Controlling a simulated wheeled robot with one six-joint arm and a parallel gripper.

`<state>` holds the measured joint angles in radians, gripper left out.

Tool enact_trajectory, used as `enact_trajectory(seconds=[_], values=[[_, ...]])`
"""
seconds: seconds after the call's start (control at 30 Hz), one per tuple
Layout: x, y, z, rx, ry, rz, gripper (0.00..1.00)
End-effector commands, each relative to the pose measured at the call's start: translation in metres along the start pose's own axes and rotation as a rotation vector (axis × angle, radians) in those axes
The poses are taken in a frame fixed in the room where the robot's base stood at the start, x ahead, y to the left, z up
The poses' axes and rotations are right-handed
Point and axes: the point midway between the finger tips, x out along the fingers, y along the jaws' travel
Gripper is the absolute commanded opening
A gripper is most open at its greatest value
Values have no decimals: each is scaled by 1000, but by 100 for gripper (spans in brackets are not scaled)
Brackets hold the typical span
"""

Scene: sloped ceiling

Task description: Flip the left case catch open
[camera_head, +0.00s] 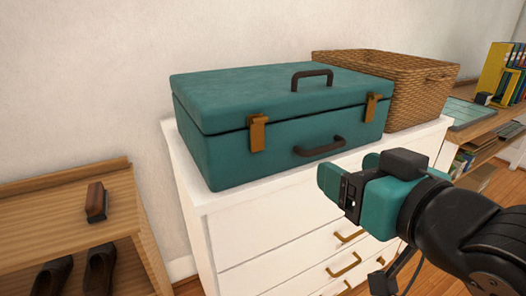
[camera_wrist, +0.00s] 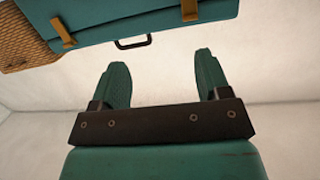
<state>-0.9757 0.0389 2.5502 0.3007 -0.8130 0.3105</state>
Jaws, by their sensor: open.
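The teal case (camera_head: 225,160) lies flat and shut on a white dresser. Its left catch (camera_head: 257,133) is a brass tab on the front, lying flat across the lid seam. The right catch (camera_head: 371,107) looks the same. My gripper (camera_head: 347,172) is open and empty, in front of the case and to the right of the left catch, apart from both catches. The wrist view is turned over: the left catch (camera_wrist: 189,10) shows at the top right, beyond the open fingers (camera_wrist: 161,66), and the right catch (camera_wrist: 63,31) at the upper left.
A dark front handle (camera_head: 319,147) sits between the catches, and another (camera_head: 312,78) is on the lid. A wicker basket (camera_head: 420,95) stands right behind the case. The white dresser (camera_head: 225,222) has brass drawer pulls. A wooden shoe rack (camera_head: 60,205) is at left. Space before the left catch is clear.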

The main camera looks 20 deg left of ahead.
Motion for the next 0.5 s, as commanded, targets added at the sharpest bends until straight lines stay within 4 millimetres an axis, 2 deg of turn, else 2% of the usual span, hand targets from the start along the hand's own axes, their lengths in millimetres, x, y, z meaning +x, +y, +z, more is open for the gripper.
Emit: enact_trajectory(seconds=[0.03, 0.1, 0.2, 0.37, 0.5], values=[[3, -13, 6, -21, 55, -36, 70], [4, -24, 2, -43, 117, -70, 70], [4, -33, -4, -57, 165, -97, 70], [11, -36, -11, -61, 174, -101, 70], [25, -37, -16, -62, 172, -101, 70]])
